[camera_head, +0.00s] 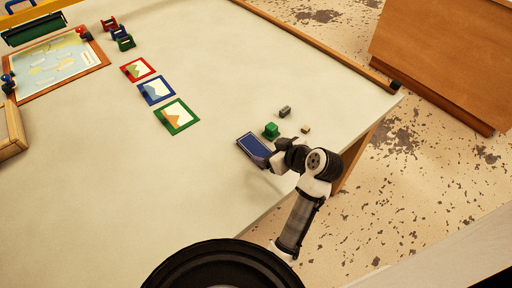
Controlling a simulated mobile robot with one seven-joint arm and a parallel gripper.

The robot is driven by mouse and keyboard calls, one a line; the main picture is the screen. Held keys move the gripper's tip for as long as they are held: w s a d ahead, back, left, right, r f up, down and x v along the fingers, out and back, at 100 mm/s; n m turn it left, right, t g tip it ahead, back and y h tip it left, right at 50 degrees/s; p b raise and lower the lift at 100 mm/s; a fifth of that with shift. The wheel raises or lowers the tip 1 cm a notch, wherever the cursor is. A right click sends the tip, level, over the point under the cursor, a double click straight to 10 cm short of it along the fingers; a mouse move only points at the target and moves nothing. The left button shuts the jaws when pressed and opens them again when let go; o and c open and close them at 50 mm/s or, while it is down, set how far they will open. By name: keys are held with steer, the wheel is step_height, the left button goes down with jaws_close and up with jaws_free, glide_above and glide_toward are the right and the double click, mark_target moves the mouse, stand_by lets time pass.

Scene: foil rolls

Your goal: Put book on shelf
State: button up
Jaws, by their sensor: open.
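A dark blue flat book (254,147) with a pale border lies on the white table near its right front edge. My gripper (270,158) is at the book's lower right end, with my arm reaching in from the lower right. The gripper is open. Its fingertips are small and partly hidden by my wrist, so I cannot tell whether they touch the book. No shelf can be made out for certain.
A green block (271,130), a grey block (285,111) and a small tan block (306,129) lie close beyond the book. Framed pictures (156,90) lie further left. A wooden cabinet (440,60) stands beyond the table at upper right. The table's left middle is clear.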

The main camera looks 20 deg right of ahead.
mark_target(256, 148)
steer(key=shift+w+a+f+p, duration=0.35)
steer(key=shift+w+p, duration=0.1)
steer(key=p+x, duration=0.1)
steer(key=x, duration=0.2)
steer(key=shift+w+a+f+p, duration=0.1)
steer(key=shift+a+f+p, duration=0.05)
steer(key=shift+a+p, duration=0.15)
steer(key=shift+w+f, duration=0.25)
steer(key=shift+f, duration=0.05)
steer(key=shift+c, duration=0.4)
steer(key=c, duration=1.1)
